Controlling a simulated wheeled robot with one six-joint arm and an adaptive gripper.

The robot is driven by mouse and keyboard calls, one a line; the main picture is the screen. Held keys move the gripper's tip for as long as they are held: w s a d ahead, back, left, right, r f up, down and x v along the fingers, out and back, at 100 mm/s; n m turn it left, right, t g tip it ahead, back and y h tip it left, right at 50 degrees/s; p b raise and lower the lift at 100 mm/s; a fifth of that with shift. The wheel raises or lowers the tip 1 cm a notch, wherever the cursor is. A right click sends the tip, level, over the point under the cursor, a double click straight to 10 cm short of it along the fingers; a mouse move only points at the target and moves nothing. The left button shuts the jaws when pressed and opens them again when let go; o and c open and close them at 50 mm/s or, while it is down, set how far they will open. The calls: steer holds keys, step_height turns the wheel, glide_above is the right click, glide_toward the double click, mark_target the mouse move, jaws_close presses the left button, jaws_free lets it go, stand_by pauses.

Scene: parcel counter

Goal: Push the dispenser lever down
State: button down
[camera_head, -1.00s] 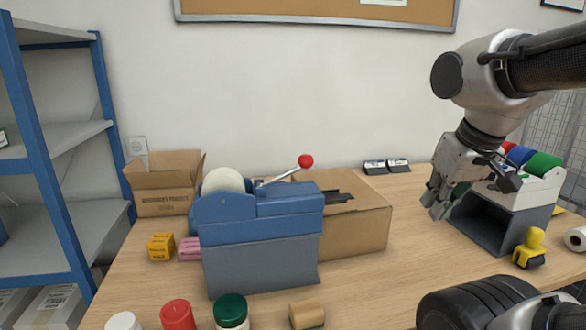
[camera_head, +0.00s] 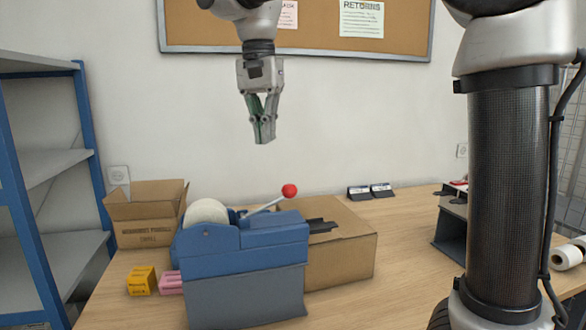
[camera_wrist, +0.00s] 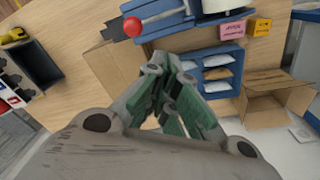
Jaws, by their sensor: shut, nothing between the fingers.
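The dispenser (camera_head: 245,262) is a blue and grey box with a white roll, standing on the wooden counter at left centre in the head view. Its lever (camera_head: 265,207) slants up to the right and ends in a red ball knob (camera_head: 289,190). My gripper (camera_head: 264,138) points down, shut and empty, in the air above the lever and a little left of the knob in the picture. In the wrist view my fingers (camera_wrist: 172,95) are together, apart from the red knob (camera_wrist: 132,27), which shows at the upper left. The dispenser (camera_wrist: 165,18) is partly cut off there.
A cardboard box (camera_head: 345,250) lies right of the dispenser; an open carton (camera_head: 148,213) stands behind it at left. Yellow (camera_head: 142,280) and pink (camera_head: 171,282) boxes sit left of it. A blue tray with white packets (camera_wrist: 215,72) shows in the wrist view.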

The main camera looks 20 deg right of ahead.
step_height(320, 180, up, 7)
steer(key=s+d+m+g+h, duration=0.1)
steer(key=s+d+m, duration=0.1)
steer(key=m, duration=0.9)
steer(key=shift+s+d+f+g, duration=0.15)
steer(key=shift+s+g, duration=0.15)
steer(key=shift+s, duration=0.15)
steer(key=f, duration=0.4)
steer(key=s+d+f, duration=0.1)
steer(key=f, duration=0.4)
steer(key=d+f, duration=0.1)
steer(key=f, duration=0.3)
steer(key=shift+s+d+f, duration=0.2)
steer(key=shift+s+f, duration=0.05)
steer(key=shift+f, duration=0.15)
